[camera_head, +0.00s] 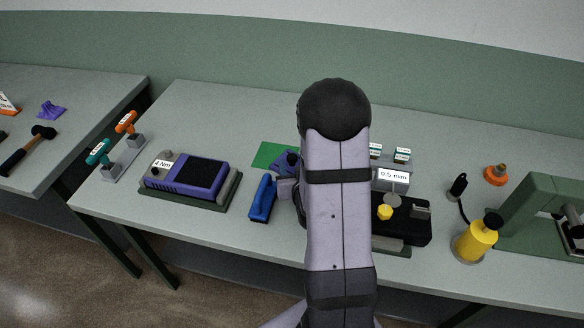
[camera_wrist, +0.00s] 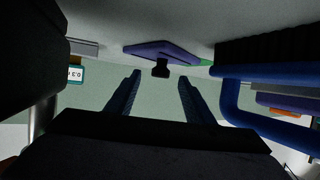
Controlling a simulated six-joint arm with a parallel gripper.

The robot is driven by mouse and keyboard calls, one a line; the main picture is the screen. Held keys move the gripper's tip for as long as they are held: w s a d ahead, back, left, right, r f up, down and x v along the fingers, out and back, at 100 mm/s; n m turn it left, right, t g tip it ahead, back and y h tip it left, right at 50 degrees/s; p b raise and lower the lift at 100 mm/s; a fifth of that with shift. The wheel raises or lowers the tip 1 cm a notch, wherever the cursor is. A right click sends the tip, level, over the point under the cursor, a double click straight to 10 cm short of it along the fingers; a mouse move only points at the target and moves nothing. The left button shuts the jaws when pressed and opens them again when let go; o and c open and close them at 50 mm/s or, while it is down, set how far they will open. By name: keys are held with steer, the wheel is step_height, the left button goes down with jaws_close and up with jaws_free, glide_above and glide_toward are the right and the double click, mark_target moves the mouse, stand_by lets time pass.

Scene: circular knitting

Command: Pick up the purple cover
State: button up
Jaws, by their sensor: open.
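A flat purple cover with a small black knob (camera_wrist: 165,50) is ahead of my gripper in the wrist view. In the head view a purple piece that looks like this cover (camera_head: 284,160) shows at the edge of a green mat, partly hidden by my arm. My gripper (camera_wrist: 160,76) is open, its two blue fingers apart and pointing toward the cover. The knob appears between the fingertips, with nothing held. Whether the fingers touch the knob cannot be told. In the head view my arm hides most of the gripper.
A blue-handled brush (camera_head: 262,198) stands close to the left of my arm; its handle also shows in the wrist view (camera_wrist: 231,110). A purple device (camera_head: 187,175) lies further left. A black fixture (camera_head: 415,222) and a yellow bottle (camera_head: 476,240) are to the right.

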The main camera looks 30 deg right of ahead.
mark_target(292, 159)
steer(key=shift+p+x, duration=1.05)
steer(key=shift+x, duration=1.7)
steer(key=shift+r, duration=0.1)
steer(key=shift+c, duration=0.6)
steer(key=c, duration=1)
